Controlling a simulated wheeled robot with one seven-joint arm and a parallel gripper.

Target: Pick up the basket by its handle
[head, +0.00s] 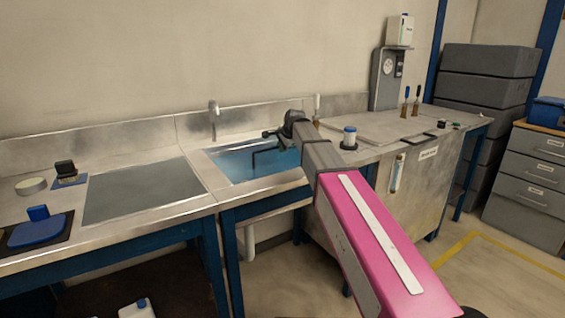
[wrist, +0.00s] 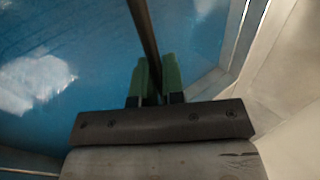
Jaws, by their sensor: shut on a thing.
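My gripper (head: 272,134) is over the sink (head: 228,178) in the head view. In the wrist view, its green fingers (wrist: 154,88) are shut on a thin dark rod (wrist: 145,30), which looks like the basket's handle. The rod runs up out of the top of the wrist view. In the head view, a thin dark bent rod (head: 254,158) shows below the gripper against the blue of the sink. I cannot make out the basket's body in either view. My forearm hides the right part of the sink.
A faucet (head: 214,112) stands behind the sink. A sunken grey panel (head: 142,188) and a blue device (head: 40,228) are at left. The sink's walls are close around the gripper.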

